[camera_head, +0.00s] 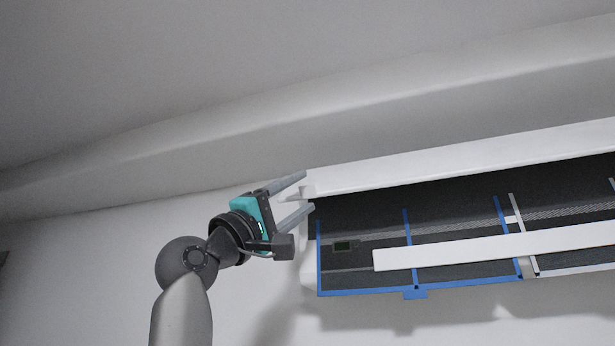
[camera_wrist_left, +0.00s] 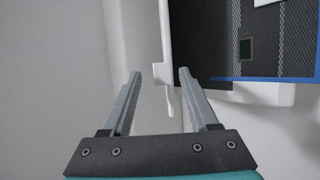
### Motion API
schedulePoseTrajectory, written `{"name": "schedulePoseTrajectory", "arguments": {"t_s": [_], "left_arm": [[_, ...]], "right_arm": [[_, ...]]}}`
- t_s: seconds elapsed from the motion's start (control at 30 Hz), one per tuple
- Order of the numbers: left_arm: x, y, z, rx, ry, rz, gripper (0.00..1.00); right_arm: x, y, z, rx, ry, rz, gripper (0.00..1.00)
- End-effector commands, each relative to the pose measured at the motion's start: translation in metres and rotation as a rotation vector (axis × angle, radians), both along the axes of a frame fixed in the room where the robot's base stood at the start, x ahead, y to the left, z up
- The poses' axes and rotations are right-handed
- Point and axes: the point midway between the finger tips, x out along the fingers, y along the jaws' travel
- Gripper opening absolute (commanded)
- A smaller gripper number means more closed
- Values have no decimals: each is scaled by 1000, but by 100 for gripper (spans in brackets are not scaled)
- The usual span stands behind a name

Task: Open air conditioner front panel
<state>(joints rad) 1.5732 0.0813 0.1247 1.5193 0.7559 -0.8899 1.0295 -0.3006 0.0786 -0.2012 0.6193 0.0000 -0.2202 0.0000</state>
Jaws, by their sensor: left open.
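The air conditioner (camera_head: 460,265) hangs on the wall at the right of the head view. Its white front panel (camera_head: 450,161) is swung up, and the dark filter area with blue frame strips (camera_head: 407,235) shows below it. My left gripper (camera_head: 308,192) is open at the unit's left end, its fingers beside the panel's left end. In the left wrist view the open fingers (camera_wrist_left: 160,75) point at the panel's edge (camera_wrist_left: 164,45), which lies between their tips in the picture; I cannot tell whether they touch. My right gripper is not in view.
A white bar (camera_head: 490,246) crosses the front of the unit. A small dark green display (camera_head: 344,246) sits at its left. A pale ledge (camera_head: 250,135) runs along the wall above. The wall left of the unit is clear.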

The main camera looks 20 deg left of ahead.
Motion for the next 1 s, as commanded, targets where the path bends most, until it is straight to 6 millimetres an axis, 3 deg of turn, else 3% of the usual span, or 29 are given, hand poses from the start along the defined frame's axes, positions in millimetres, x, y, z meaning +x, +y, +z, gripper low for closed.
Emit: {"name": "schedulePoseTrajectory", "arguments": {"t_s": [0.2,0.6,1.0], "left_arm": [[14,-9,16,1,1,0,60],[18,-12,18,1,0,-1,60],[17,-11,19,0,-2,0,16]], "right_arm": [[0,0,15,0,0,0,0],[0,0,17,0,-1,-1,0],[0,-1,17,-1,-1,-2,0]]}}
